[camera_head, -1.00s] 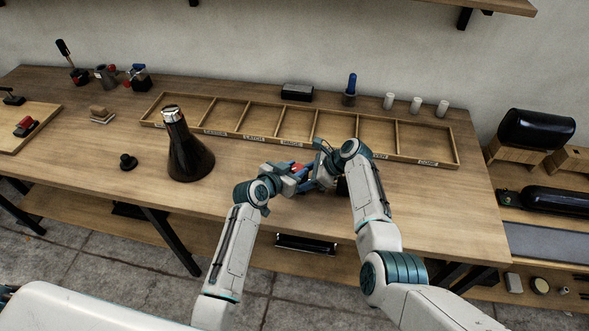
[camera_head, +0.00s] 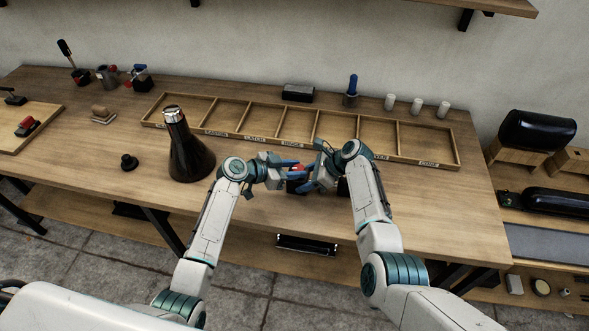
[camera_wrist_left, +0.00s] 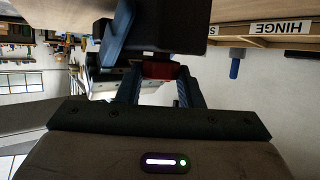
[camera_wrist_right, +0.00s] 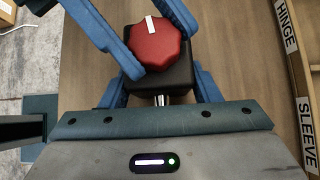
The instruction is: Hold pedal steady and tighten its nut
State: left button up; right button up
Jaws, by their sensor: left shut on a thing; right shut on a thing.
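The nut is a red lobed knob (camera_wrist_right: 155,46) with a white mark, on top of the black pedal block (camera_wrist_right: 178,80) in the right wrist view. A short metal rod (camera_wrist_right: 161,100) shows below the block. My left gripper (camera_head: 292,168) is shut on the red knob, its blue fingers lying across either side of it. The left wrist view shows the knob (camera_wrist_left: 160,70) between these fingers, with the black block (camera_wrist_left: 170,30) beyond. My right gripper (camera_wrist_right: 164,84) is shut on the black block, one finger on each side. The fingers hide much of the pedal in the head view.
A labelled wooden compartment tray (camera_head: 277,147) lies behind the grippers. Three white cylinders (camera_head: 416,104) stand behind the tray. The right tabletop is clear.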

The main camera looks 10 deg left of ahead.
pick_arm(q)
jog(key=shift+w+a+f+m+g+h, duration=0.1)
jog(key=shift+m+g+h, duration=0.2)
jog(key=shift+m+g, duration=0.2)
jog(key=shift+w+a+m+g+h, duration=0.1)
jog(key=shift+m+g+h, duration=0.2)
jog(key=shift+m+g, duration=0.2)
jog(key=o, duration=1)
jog(key=shift+s, duration=0.1)
jog(key=v, duration=1.2)
pick_arm(e)
jog(key=o, duration=1.5)
